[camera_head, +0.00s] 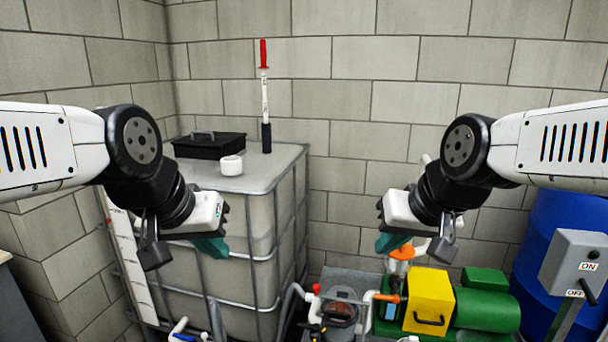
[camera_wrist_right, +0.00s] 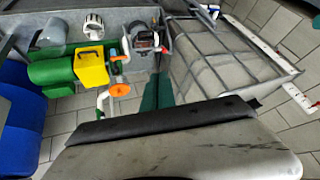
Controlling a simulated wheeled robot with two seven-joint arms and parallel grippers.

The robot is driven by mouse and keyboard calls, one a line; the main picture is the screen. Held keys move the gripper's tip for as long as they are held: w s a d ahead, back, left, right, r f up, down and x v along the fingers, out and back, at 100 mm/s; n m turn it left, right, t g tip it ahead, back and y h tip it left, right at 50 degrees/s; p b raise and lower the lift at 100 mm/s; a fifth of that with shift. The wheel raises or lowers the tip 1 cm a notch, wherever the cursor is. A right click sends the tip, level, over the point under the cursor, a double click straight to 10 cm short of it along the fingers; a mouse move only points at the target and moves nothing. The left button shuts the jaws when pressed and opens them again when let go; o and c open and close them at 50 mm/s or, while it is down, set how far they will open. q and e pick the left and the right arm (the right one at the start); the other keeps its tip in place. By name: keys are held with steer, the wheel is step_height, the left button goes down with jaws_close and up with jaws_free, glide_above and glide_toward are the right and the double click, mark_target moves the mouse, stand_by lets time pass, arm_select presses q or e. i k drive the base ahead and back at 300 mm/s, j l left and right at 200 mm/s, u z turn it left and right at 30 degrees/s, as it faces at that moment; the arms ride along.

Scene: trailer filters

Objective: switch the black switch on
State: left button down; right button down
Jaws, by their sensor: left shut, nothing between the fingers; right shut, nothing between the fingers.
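The black switch (camera_head: 587,291) is a lever on a grey box (camera_head: 572,257) at the right edge of the head view. The box carries an ON label above and an OFF label below. The lever hangs down beside the OFF label. My right gripper (camera_head: 392,243) is shut and empty, well to the left of the box and pointing down. Its teal fingers also show in the right wrist view (camera_wrist_right: 157,92), where I cannot make out the switch. My left gripper (camera_head: 210,247) is shut and empty, in front of the caged tank, far from the switch.
A caged white tank (camera_head: 235,184) stands at the back left, with a black case (camera_head: 208,146) on top. A yellow box (camera_head: 429,298) and a green motor (camera_head: 486,310) sit low at front right. A blue barrel (camera_head: 545,235) stands behind the switch box.

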mark_target(592, 302)
steer(key=j+z, duration=0.1)
steer(key=z, duration=1.9)
steer(key=k+l, duration=0.05)
